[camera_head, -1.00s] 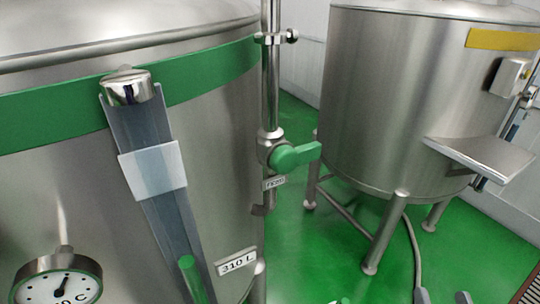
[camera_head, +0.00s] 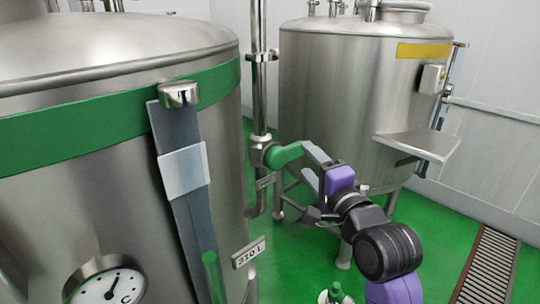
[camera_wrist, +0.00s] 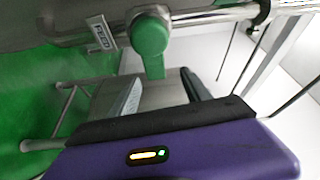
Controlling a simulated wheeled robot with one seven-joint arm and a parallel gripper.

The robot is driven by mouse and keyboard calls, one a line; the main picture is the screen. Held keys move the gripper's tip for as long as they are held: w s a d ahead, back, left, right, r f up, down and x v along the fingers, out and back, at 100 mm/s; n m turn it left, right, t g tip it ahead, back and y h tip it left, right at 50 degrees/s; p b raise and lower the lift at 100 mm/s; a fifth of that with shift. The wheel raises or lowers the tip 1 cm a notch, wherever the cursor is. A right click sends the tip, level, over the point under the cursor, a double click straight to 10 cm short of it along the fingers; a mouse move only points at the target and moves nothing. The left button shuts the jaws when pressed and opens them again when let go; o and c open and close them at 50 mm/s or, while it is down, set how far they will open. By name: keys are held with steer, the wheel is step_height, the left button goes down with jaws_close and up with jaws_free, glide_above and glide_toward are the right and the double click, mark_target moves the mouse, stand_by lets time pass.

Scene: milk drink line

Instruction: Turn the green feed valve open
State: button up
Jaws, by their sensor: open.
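The green feed valve handle (camera_head: 284,155) sits on a steel vertical pipe (camera_head: 258,80) beside the green-banded tank. In the head view it points right, across the pipe. It also shows in the wrist view as a green lever (camera_wrist: 150,45) on the pipe, near a small label plate (camera_wrist: 100,33). My gripper (camera_head: 308,160) is just right of the handle's end. In the wrist view my gripper (camera_wrist: 158,92) is open, its two fingers apart, with the lever's free end at or near the gap between them. I cannot tell whether they touch it.
The large tank (camera_head: 100,90) with a sight gauge (camera_head: 184,170) and a dial (camera_head: 105,285) stands at left. A second tank (camera_head: 335,90) with a small shelf (camera_head: 420,142) stands behind my arm. Green floor (camera_head: 440,215) and a drain grate (camera_head: 487,265) lie at right.

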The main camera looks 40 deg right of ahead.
mark_target(296, 153)
steer(key=shift+m, duration=0.5)
steer(key=shift+f+p+x, duration=0.15)
steer(key=shift+p+x, duration=0.15)
steer(key=shift+x, duration=1)
steer(key=shift+f+p+x, duration=0.2)
steer(key=shift+p+x, duration=0.05)
steer(key=shift+x, duration=1)
steer(key=shift+f+p+x, duration=0.15)
steer(key=shift+p+x, duration=0.15)
steer(key=shift+x, duration=1)
steer(key=shift+a, duration=0.15)
jaws_close()
steer(key=shift+f, duration=0.1)
